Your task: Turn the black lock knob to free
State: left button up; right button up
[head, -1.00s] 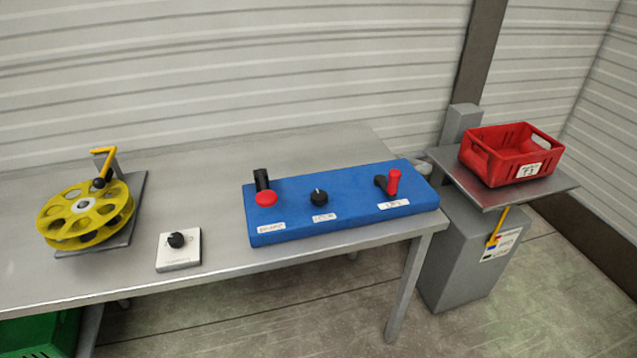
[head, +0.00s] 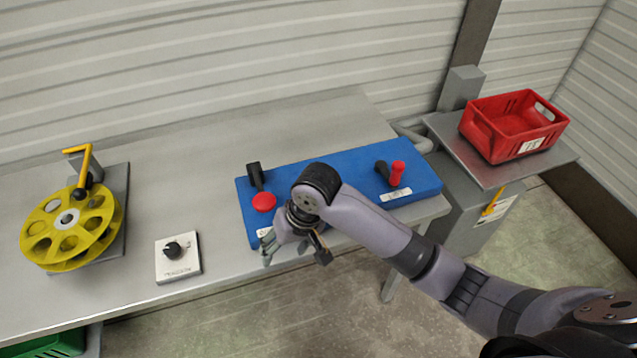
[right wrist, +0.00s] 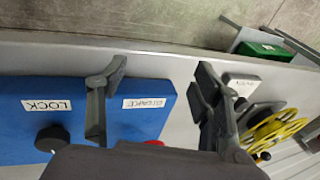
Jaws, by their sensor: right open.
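The black lock knob (right wrist: 52,139) is on the blue panel (head: 428,184), beside a label reading LOCK in the right wrist view. In the head view it is hidden behind my right arm. The knob lies left of both fingers there, outside the gap. My left gripper is not in view.
The panel also carries a red knob (head: 264,201) and a red-tipped lever (head: 396,172). Left of it are a white box (head: 178,270) with a black knob and a yellow reel (head: 45,236). A red crate (head: 500,150) stands on the right platform.

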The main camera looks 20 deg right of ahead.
jog(key=w+d+r+m+g+h, duration=0.1)
jog(key=w+d+r+m+h, duration=0.2)
jog(key=w+d+r+m, duration=0.85)
pick_arm(q)
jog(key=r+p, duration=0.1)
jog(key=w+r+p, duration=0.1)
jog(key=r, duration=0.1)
jog(key=shift+p, duration=0.4)
pick_arm(e)
jog(key=w+f, duration=0.1)
jog(key=f, duration=0.3)
jog(key=w+f+n, duration=0.1)
jog(key=f, duration=0.3)
jog(key=w+f+n, duration=0.1)
jog(key=f, duration=0.3)
jog(key=shift+w+d+f+n, duration=0.25)
jog(key=shift+w+d+f, duration=0.05)
jog(key=shift+f, duration=0.1)
jog(key=c, duration=1.2)
jog(key=shift+o, duration=0.2)
